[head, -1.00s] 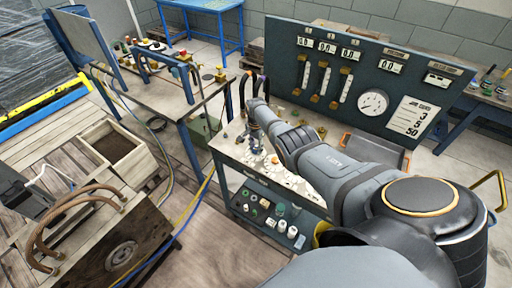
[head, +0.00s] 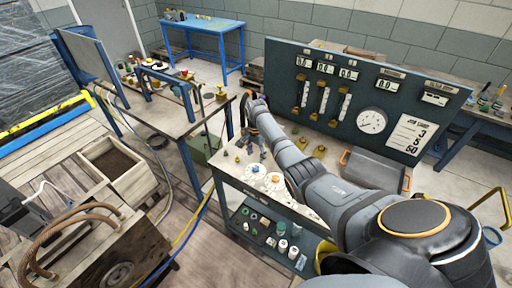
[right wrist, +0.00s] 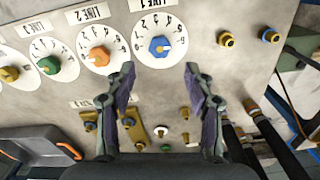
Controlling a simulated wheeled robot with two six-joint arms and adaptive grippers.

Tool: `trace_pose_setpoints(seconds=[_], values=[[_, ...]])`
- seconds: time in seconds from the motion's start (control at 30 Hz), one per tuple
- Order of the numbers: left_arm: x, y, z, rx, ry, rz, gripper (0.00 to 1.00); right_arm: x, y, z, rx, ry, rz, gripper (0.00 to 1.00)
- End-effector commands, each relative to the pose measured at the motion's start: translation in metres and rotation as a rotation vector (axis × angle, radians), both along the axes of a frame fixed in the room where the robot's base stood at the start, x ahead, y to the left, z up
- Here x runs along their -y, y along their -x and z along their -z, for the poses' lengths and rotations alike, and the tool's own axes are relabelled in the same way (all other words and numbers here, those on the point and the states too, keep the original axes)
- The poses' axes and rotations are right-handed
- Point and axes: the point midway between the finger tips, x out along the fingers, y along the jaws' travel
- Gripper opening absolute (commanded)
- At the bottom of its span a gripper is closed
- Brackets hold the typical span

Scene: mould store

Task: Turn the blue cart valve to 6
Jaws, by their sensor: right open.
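The blue valve knob (right wrist: 160,46) sits at the centre of a white numbered dial (right wrist: 161,42) on the cart top. The label by it reads LINE 1, upside down in the right wrist view. I cannot make out which number the knob points to. It also shows in the head view as a small blue spot (head: 255,168). My right gripper (right wrist: 160,76) is open and empty, its fingertips just short of the blue dial in the right wrist view. In the head view the right gripper (head: 248,122) is beyond the dials. My left gripper is not in view.
The orange knob (right wrist: 99,56), green knob (right wrist: 48,65) and yellow knob (right wrist: 8,74) stand in a row beside the blue one. Brass fittings (right wrist: 226,39) are close by. The upright gauge panel (head: 365,100) stands behind the cart (head: 228,170). A workbench (head: 180,110) is left.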

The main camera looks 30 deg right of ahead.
Motion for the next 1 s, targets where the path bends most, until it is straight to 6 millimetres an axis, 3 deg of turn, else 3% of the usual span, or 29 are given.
trace_pose_setpoints(seconds=[0.13, 0.33, 0.87, 1.0], values=[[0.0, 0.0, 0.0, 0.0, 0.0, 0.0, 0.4, 0.001, 0.0, -0.031, 0.002, 0.002, 0.0, 0.53], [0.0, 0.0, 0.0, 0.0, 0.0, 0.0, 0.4, 0.0, 0.0, -0.048, 0.0, -0.001, 0.001, 0.53], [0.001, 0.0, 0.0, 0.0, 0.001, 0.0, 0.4, 0.0, 0.0, -0.048, 0.0, 0.0, -0.003, 0.53], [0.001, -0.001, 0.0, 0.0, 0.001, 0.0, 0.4, -0.011, 0.016, -0.026, 0.01, 0.031, -0.12, 0.53]])
